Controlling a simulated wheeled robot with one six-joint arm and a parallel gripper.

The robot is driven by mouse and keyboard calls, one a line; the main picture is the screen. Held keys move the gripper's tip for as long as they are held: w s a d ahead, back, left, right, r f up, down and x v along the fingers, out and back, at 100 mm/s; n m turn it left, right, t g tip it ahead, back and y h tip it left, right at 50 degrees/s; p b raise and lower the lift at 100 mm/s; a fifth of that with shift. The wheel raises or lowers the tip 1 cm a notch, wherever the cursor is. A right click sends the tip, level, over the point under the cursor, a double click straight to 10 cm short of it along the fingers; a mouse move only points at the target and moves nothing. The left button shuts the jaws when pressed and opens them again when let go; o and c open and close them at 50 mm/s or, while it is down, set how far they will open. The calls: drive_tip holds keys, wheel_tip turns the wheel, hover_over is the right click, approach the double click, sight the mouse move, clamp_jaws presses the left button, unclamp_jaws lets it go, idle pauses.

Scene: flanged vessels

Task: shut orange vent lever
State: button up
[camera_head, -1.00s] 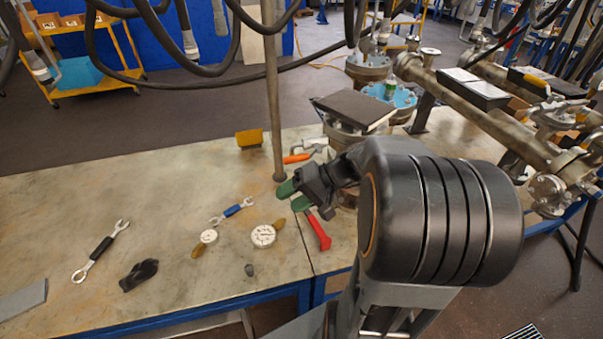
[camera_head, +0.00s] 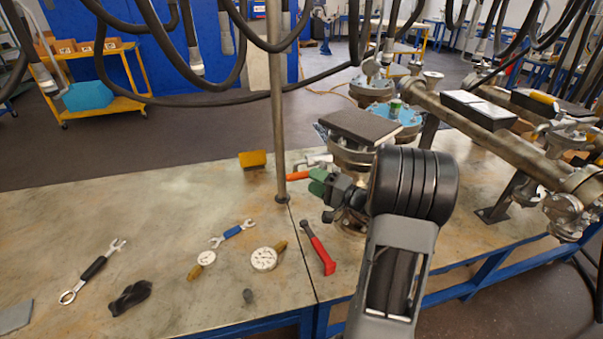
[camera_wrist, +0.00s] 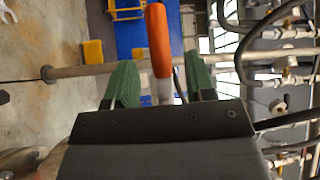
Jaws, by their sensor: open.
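The orange vent lever (camera_head: 298,176) sticks out to the left from the flanged vessel (camera_head: 352,160), close to the vertical pole. In the wrist view the lever (camera_wrist: 158,40) shows as an orange grip on a pale metal stem. My gripper (camera_head: 317,182), with green fingertips, is right beside the lever on the near side. In the wrist view my gripper (camera_wrist: 161,82) is open, with one green finger on each side of the lever's line and gaps to both sides. The lever's base is hidden behind the gripper body.
A vertical metal pole (camera_head: 279,110) stands just left of the lever. A red-handled hammer (camera_head: 318,248), gauges (camera_head: 264,259) and wrenches (camera_head: 93,270) lie on the bench. A yellow block (camera_head: 252,158) sits behind. A dark plate (camera_head: 361,126) tops the vessel.

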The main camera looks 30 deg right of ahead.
sight(302, 175)
drive_tip(key=shift+p+x, duration=0.35)
drive_tip(key=shift+x, duration=2.05)
clamp_jaws()
